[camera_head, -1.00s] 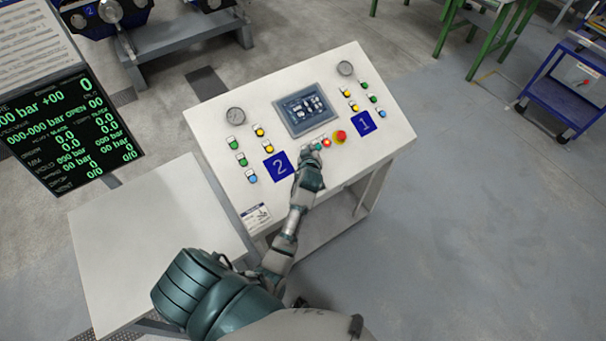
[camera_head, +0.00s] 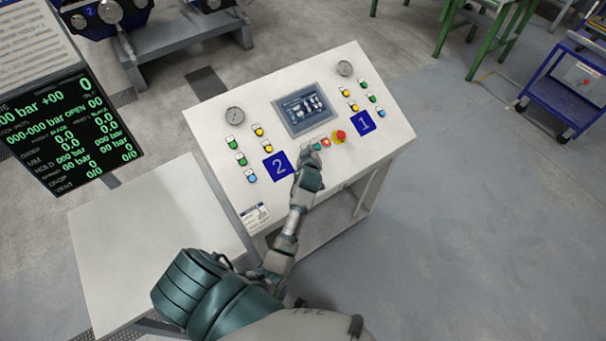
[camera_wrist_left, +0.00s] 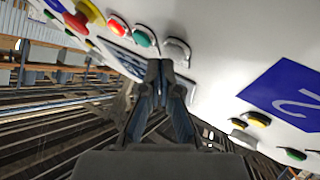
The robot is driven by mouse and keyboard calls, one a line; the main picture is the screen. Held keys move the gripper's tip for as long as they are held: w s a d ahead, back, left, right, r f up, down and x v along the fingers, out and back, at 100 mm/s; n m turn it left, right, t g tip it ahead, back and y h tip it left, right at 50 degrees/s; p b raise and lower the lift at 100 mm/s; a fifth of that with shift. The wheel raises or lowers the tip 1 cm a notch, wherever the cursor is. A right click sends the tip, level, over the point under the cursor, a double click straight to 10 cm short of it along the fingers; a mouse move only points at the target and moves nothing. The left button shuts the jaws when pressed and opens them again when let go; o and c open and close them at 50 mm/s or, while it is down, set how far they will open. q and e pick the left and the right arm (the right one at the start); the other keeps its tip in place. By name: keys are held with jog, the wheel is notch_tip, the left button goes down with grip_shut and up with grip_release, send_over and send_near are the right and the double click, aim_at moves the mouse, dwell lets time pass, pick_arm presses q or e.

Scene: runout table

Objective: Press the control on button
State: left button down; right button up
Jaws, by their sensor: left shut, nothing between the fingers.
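The slanted white control panel (camera_head: 215,120) stands in the middle of the head view. A row with a pale grey button, a green button (camera_head: 318,145) and a red button (camera_head: 326,142) lies below its screen, beside a red emergency stop on yellow (camera_head: 340,136). My left gripper (camera_head: 307,151) is shut and empty at the left end of this row. In the left wrist view, its fingertips (camera_wrist_left: 160,66) are just below the pale grey button (camera_wrist_left: 176,50), with the green (camera_wrist_left: 144,37) and red (camera_wrist_left: 118,26) ones further left. Contact and button labels cannot be made out. My right gripper is out of view.
The panel's screen (camera_head: 307,108) is just above the row. Blue signs "2" (camera_head: 278,166) and "1" (camera_head: 366,122), gauges and other coloured buttons flank it. A bare white side table (camera_head: 150,245) stands at left.

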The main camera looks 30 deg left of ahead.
pick_arm(q)
jog(key=shift+w+a+f, duration=0.1)
jog(key=shift+f, duration=0.3)
dwell(0.4)
jog(key=shift+d+r+p, duration=0.2)
jog(key=shift+r+p, duration=0.55)
jog(key=shift+r, duration=0.15)
jog(key=shift+s, duration=0.2)
notch_tip(320, 180, up, 5)
jog(key=d+p, duration=0.2)
jog(key=p, duration=0.3)
jog(key=shift+s+d+r, duration=0.2)
jog(key=shift+s+d, duration=0.05)
jog(key=shift+s, duration=0.2)
dwell(0.4)
